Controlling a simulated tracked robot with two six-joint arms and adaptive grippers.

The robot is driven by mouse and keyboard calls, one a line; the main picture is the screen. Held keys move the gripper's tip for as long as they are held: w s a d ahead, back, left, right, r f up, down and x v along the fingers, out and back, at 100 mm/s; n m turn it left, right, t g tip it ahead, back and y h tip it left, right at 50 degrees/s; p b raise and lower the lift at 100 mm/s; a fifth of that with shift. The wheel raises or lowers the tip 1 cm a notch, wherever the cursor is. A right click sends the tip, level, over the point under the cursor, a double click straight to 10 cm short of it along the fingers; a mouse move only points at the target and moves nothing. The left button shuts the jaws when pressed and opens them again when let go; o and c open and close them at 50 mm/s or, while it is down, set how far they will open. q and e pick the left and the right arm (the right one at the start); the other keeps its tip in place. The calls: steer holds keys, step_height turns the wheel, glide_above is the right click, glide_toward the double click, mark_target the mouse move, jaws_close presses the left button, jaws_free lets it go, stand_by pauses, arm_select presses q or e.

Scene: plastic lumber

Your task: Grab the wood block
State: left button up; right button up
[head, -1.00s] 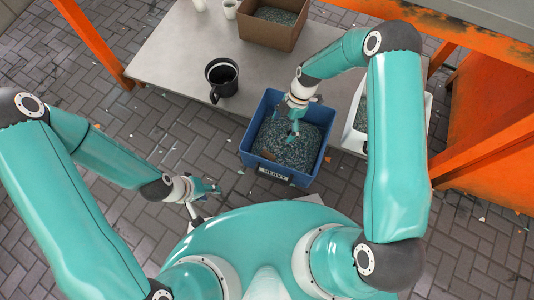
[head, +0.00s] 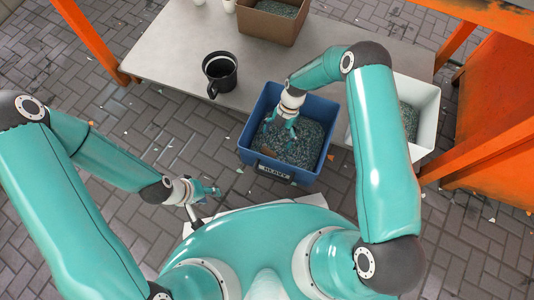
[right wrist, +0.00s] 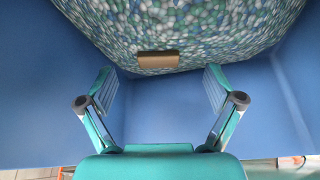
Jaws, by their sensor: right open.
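The wood block (right wrist: 158,59) is a small brown piece lying on the blue-green pellets (right wrist: 195,35) in the right wrist view. In the head view it is a brown patch (head: 266,151) near the front left of the blue bin (head: 245,148), partly hard to make out. My right gripper (head: 281,130) is inside the bin, above the pellets and behind the block. In the right wrist view its two fingers (right wrist: 158,88) are spread wide and empty, with the block beyond them, between their lines. My left gripper (head: 212,192) is outside the bin, to its lower left; its fingers are too small to read.
The bin's walls surround my right gripper closely; its front label reads HEAVY. A white bin (head: 428,105) with pellets stands to the right. Orange frames stand at both sides.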

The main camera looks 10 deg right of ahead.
steer(key=shift+a+b+x, duration=0.2)
steer(key=shift+b+x, duration=0.35)
steer(key=shift+x, duration=0.9)
steer(key=shift+a+b+x, duration=0.2)
steer(key=shift+b+x, duration=0.35)
steer(key=shift+x, duration=0.9)
steer(key=shift+r, duration=0.15)
steer(key=c, duration=0.9)
